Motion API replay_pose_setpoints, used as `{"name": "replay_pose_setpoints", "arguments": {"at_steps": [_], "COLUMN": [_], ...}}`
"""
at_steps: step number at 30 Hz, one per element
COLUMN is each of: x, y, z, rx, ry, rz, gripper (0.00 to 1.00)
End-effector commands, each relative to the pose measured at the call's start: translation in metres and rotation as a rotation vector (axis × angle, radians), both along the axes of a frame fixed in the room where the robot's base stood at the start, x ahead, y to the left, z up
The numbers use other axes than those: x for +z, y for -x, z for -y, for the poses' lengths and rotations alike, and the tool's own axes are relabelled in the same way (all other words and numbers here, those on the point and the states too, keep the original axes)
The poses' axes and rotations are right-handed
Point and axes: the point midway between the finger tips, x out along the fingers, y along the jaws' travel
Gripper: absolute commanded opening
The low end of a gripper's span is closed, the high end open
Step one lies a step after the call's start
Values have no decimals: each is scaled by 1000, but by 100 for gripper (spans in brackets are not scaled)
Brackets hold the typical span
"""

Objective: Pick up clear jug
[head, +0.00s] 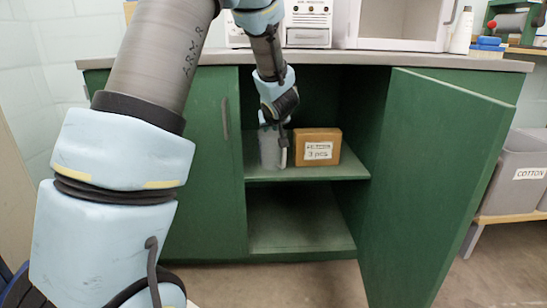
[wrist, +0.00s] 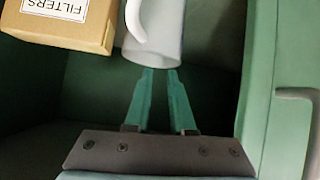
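The clear jug (head: 269,150) stands on the upper shelf inside the green cabinet, left of a brown box, and looks pale grey. In the wrist view the jug (wrist: 165,35) is at the top centre, with its white handle (wrist: 135,18) on the left side. My gripper (head: 282,140) hangs down in front of the jug and partly covers it in the head view. In the wrist view the two teal fingers of my gripper (wrist: 160,72) stand apart with an empty gap between them. Their tips overlap the jug's near end in the picture; I cannot tell whether they touch.
The brown filters box (head: 317,147) stands close to the jug's right; it also shows in the wrist view (wrist: 85,35). The right cabinet door (head: 437,175) is swung open, the left door (head: 205,170) is shut. The lower shelf (head: 300,222) is empty.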

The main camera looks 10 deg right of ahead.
Motion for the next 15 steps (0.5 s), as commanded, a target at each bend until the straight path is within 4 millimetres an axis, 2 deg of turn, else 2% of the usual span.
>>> {"name": "replay_pose_setpoints", "arguments": {"at_steps": [1, 3, 6, 10, 15], "x": [-1, 0, 0, -4, -10], "y": [-7, -11, -6, 4, 2], "z": [29, 54, 78, 94, 97], "rx": [32, 97, 180, 249, 280], "ry": [-19, -50, -96, -137, -156], "rz": [53, 116, 169, 192, 199], "gripper": [22, 22, 22, 22, 22]}}
